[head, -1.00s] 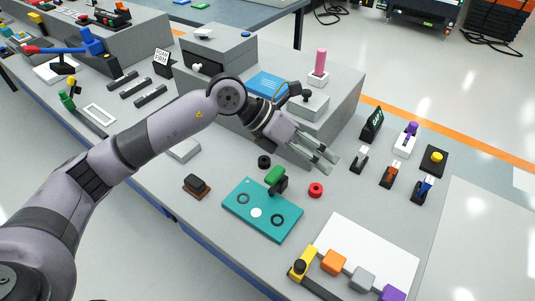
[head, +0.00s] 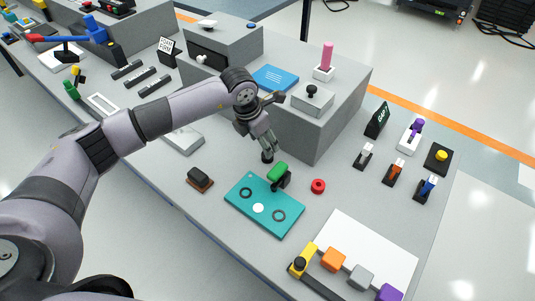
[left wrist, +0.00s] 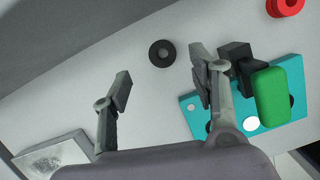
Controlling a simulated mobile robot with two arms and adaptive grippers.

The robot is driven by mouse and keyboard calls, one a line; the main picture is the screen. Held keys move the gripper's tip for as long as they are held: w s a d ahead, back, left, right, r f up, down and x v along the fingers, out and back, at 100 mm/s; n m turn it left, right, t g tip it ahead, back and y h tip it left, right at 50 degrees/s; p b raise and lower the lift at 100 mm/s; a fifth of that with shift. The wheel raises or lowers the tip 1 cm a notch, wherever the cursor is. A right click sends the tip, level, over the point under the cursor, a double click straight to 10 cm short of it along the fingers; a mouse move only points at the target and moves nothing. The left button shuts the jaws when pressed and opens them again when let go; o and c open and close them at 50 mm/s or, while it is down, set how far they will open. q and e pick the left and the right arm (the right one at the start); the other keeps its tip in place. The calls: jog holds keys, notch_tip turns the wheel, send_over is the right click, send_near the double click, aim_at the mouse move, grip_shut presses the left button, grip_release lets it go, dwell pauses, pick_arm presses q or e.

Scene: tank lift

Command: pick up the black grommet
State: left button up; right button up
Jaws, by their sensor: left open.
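The black grommet (head: 267,157) is a small dark ring lying on the grey table, behind the teal board. In the left wrist view the grommet (left wrist: 161,53) shows whole, with its centre hole, and nothing is between the fingers. My left gripper (head: 262,146) points down just over it in the head view, its fingertips partly covering it. In the left wrist view my left gripper (left wrist: 163,84) is open, one finger to each side of the grommet's line, with the grommet a little beyond the tips. My right gripper is not in view.
A teal board (head: 263,226) with two dark rings and a green-topped black clamp (head: 279,174) stands close by. A red grommet (head: 318,186) lies to the right. A grey block (head: 315,135) rises behind. A brown-and-black block (head: 200,179) sits to the left.

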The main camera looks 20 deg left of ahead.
pick_arm(q)
jog(key=shift+p+x, duration=0.75)
jog(key=shift+x, duration=2.35)
jog(key=shift+s+d, duration=0.1)
jog(key=shift+s, duration=0.05)
jog(key=shift+c, duration=0.2)
jog(key=c, duration=1)
jog(key=shift+r, duration=0.15)
